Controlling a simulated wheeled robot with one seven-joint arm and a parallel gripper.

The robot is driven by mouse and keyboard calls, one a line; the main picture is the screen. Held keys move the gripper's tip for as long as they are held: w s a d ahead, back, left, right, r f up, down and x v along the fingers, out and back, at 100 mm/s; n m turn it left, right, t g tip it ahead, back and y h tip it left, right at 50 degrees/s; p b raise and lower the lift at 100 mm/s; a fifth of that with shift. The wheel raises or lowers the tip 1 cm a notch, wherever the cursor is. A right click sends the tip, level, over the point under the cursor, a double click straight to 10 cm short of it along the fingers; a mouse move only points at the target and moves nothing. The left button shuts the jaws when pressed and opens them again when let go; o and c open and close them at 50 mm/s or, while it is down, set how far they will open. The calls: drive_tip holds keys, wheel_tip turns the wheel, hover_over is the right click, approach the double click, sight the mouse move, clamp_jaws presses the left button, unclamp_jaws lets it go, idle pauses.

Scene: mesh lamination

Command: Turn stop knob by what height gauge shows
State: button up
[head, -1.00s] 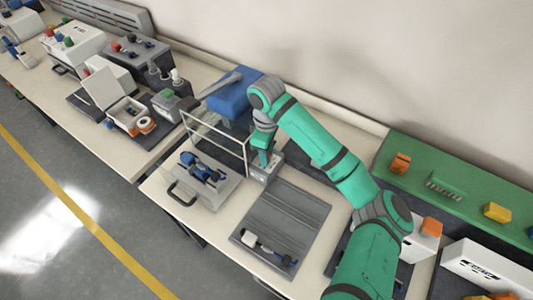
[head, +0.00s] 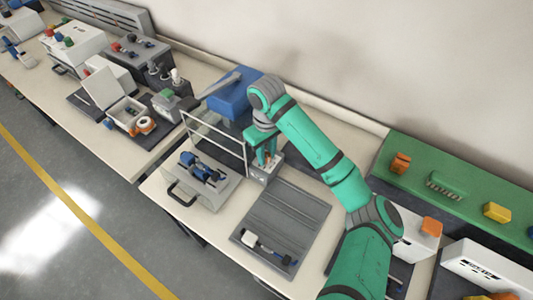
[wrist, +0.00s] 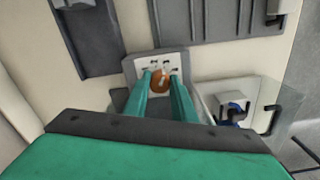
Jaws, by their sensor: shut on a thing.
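My gripper (wrist: 161,88) is shut on an orange-brown knob (wrist: 160,80) in the wrist view. The knob sits on a small light panel (wrist: 172,62) with dark marks around it, and a pale pointer line shows on its face. In the head view my gripper (head: 266,160) reaches down onto the small grey box (head: 262,174) that carries the panel, and the fingers largely hide the knob. A blue and dark device (head: 203,170) sits behind a clear guard on the grey base to the left; I cannot tell whether it is the height gauge, and no reading is legible.
A framed clear guard (head: 215,138) stands just left of my gripper. A blue box (head: 235,95) is behind. A green shelf (head: 455,185) runs along the right.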

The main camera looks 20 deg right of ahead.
sight(267, 155)
drive_tip(key=shift+r, duration=0.1)
drive_tip(key=o, duration=1.1)
drive_tip(key=shift+c, duration=0.2)
drive_tip(key=shift+r, duration=0.1)
wheel_tip(267, 155, up, 11)
drive_tip(key=shift+f, duration=0.2)
drive_tip(key=shift+s, duration=0.1)
